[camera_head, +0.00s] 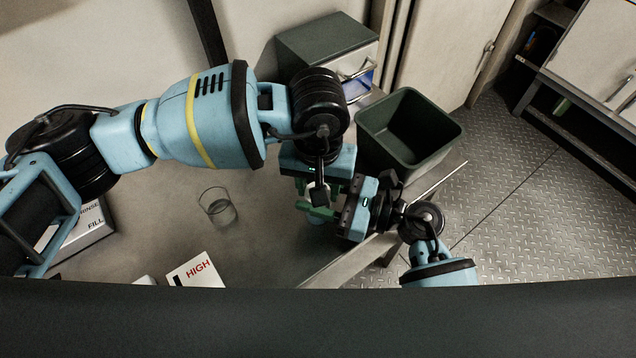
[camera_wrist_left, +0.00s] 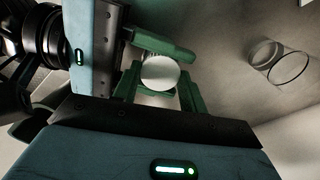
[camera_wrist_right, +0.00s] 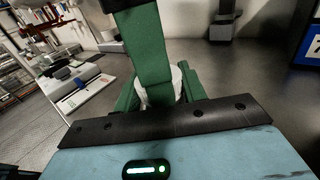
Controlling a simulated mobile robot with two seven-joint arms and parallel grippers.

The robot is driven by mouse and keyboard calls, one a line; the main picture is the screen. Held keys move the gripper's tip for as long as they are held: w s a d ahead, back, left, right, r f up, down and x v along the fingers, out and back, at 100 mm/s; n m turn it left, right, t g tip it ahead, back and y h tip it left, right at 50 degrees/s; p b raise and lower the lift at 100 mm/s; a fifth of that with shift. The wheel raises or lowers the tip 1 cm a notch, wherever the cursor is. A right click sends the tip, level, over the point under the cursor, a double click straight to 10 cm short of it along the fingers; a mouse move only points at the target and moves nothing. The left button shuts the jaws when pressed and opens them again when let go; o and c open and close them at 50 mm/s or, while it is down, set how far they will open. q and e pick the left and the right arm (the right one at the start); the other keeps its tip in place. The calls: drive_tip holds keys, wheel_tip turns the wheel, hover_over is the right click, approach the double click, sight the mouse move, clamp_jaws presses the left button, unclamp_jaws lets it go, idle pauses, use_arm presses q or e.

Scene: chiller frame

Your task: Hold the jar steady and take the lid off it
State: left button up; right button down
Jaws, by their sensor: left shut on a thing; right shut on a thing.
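The jar shows in the left wrist view as a round white top (camera_wrist_left: 160,73), which looks like its lid, between green fingers. In the right wrist view a white part of the jar (camera_wrist_right: 176,82) shows behind a green finger. My left gripper (camera_head: 312,188) comes in from above and is shut on the jar or lid. My right gripper (camera_head: 322,211) comes in from the right, close against the left one, and is also shut on it. The fingers hide most of the jar, so I cannot tell which part each grips or whether the lid sits tight.
A clear glass (camera_head: 217,207) stands on the grey table left of the grippers. A dark green bin (camera_head: 452,143) is behind them to the right. A box with a dark top (camera_head: 322,38) stands at the back. A "HIGH" card (camera_head: 194,273) lies at the front.

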use_arm(q)
drive_tip(key=o, duration=1.1)
drive_tip(key=shift+r, duration=2.25)
use_arm(e)
drive_tip(key=c, duration=0.7)
unclamp_jaws()
drive_tip(key=shift+d, duration=0.1)
